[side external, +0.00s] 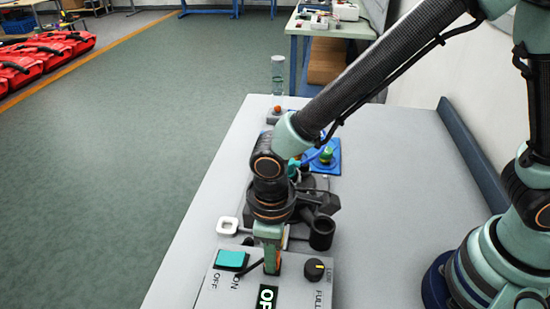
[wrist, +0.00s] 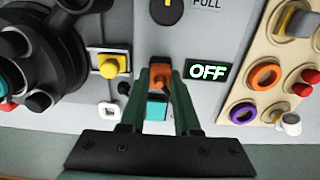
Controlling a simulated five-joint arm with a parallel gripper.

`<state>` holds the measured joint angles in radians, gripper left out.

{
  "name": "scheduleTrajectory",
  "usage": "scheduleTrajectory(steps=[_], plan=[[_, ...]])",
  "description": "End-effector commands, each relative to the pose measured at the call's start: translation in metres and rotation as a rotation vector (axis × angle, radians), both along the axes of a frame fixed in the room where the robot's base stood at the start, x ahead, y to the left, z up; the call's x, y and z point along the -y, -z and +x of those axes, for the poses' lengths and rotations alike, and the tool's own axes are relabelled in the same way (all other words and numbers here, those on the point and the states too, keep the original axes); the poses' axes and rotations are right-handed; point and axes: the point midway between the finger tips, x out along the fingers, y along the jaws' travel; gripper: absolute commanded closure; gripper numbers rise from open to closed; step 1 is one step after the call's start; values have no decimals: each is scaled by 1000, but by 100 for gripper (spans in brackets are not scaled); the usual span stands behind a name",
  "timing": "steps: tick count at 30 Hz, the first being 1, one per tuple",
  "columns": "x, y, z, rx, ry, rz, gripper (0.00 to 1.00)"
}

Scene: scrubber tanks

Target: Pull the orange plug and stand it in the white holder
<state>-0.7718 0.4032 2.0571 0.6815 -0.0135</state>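The orange plug (wrist: 159,75) sits upright on the grey panel between the black dial and the teal rocker switch. My gripper (wrist: 158,80) points down over the panel, with one finger on each side of the plug. In the side external view my gripper (side external: 270,266) hides most of the plug, and its fingertips are low by the panel. I cannot tell whether the fingers press on the plug or stand just clear of it. The white holder (side external: 227,226), a small square with an opening, lies on the table beside the panel. It also shows in the wrist view (wrist: 109,112).
The teal rocker switch (side external: 231,259), black dial (side external: 315,270) and lit OFF display (wrist: 208,71) surround the plug. A yellow-topped part (wrist: 108,66) and black machinery (side external: 320,232) stand close by. A beige board (wrist: 262,60) with coloured rings is at the wrist view's right.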

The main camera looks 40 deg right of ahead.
Motion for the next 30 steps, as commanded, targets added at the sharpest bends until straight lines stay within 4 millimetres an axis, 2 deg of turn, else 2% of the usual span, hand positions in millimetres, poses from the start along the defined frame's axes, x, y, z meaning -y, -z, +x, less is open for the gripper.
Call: scheduleTrajectory(steps=[1, 2, 10, 30], plan=[[0, 0, 0, 0, 0, 0, 96], [0, 0, 0, 0, 0, 0, 100], [0, -2, 0, 1, 0, 1, 100], [0, -27, 0, 1, 0, 1, 100]])
